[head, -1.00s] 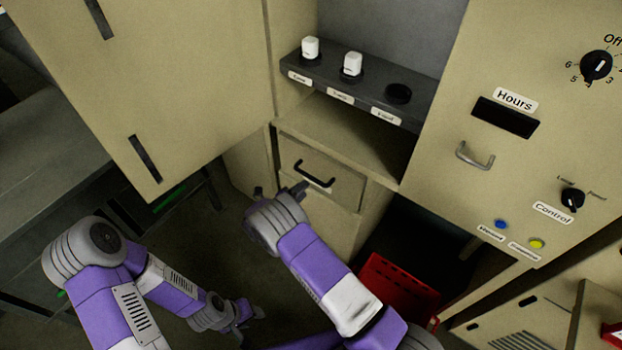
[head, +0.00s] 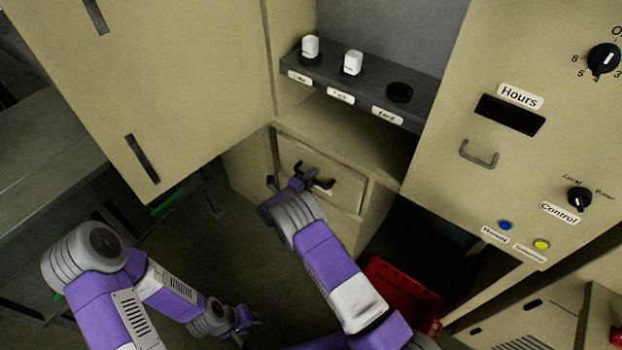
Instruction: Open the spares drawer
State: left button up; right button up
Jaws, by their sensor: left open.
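The spares drawer (head: 347,190) is a small beige front below the shelf opening and looks closed. Its dark bar handle (head: 325,183) is partly hidden behind my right gripper (head: 289,180). That gripper is open, with its fingers apart, just in front of the left part of the handle. I cannot tell whether it touches the handle. My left gripper (head: 250,317) is open and empty, low over the floor, well away from the drawer.
A grey ledge (head: 365,93) above carries two white pieces and several labels. A control panel with a handle (head: 478,154), knobs and buttons stands right. A red crate (head: 400,292) sits low at right. A large beige door (head: 150,80) hangs at upper left.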

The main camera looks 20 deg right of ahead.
grip_shut()
